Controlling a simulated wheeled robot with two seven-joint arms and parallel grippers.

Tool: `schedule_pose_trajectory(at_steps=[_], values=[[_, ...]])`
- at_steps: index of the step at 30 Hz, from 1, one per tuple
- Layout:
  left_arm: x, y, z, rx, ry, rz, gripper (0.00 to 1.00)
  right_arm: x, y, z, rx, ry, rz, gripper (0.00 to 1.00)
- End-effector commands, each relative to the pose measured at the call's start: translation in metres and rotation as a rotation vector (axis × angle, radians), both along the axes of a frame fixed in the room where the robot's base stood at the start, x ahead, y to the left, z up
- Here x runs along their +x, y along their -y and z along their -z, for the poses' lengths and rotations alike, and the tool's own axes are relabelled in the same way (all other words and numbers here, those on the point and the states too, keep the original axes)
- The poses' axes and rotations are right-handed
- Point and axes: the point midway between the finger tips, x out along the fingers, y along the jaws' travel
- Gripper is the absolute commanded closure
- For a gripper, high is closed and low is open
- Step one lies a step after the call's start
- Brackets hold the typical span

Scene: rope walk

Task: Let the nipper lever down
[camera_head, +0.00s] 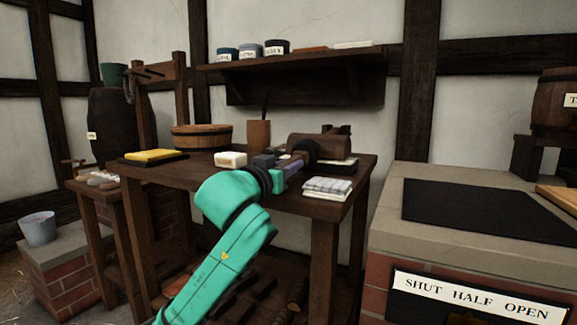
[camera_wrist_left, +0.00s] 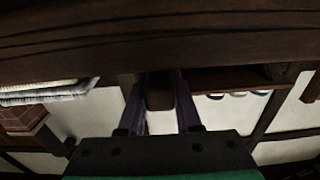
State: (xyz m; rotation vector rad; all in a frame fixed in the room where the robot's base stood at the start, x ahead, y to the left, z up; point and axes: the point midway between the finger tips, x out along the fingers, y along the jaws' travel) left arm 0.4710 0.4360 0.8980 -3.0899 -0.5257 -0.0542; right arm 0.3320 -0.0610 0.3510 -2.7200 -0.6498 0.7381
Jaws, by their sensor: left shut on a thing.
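My left gripper (camera_head: 296,163) is over the right part of the dark wooden workbench, at the end of my teal arm. In the left wrist view its two fingers (camera_wrist_left: 162,82) stand on either side of a dark brown wooden bar end, which looks like the nipper lever (camera_wrist_left: 159,96), and are shut on it. In the head view, the held part is small and mostly hidden by the fingers. A brown wooden cylinder (camera_head: 322,146), seemingly part of the nipper, lies just beyond the gripper. How far the lever is raised cannot be told. My right gripper is not in view.
On the bench are a folded checked cloth (camera_head: 328,188), a pale block (camera_head: 230,159), a wooden tub (camera_head: 201,138) and a yellow cloth (camera_head: 149,155). A shelf (camera_head: 300,64) with jars hangs behind. A brick stove (camera_head: 389,215) stands right.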

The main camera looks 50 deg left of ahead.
Motion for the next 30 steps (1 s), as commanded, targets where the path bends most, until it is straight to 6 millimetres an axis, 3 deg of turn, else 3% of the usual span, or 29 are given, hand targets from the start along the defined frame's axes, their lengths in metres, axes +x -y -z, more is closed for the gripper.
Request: schedule_pose_trajectory(at_steps=[1,3,14,17,23,24,27,30], values=[[0.003,0.001,0.009,-0.008,-0.023,0.004,0.61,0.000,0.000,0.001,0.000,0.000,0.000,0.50],[0.003,0.001,0.009,-0.007,-0.021,0.004,0.38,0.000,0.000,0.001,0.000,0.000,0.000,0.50],[-0.001,0.002,0.005,-0.005,-0.013,0.003,0.38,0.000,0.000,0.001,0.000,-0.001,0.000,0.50],[-0.013,0.006,0.005,-0.007,-0.010,0.004,0.38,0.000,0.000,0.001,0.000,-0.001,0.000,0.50],[-0.056,0.021,0.006,-0.005,-0.010,0.003,0.38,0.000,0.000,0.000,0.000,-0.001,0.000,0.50],[-0.060,0.023,0.015,-0.002,-0.006,0.004,0.38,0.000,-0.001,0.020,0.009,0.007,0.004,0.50],[-0.071,0.027,0.016,-0.001,-0.003,0.004,0.38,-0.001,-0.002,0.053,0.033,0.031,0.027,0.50],[-0.085,0.030,0.015,0.000,-0.007,-0.001,0.38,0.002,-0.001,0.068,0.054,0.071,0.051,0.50]])
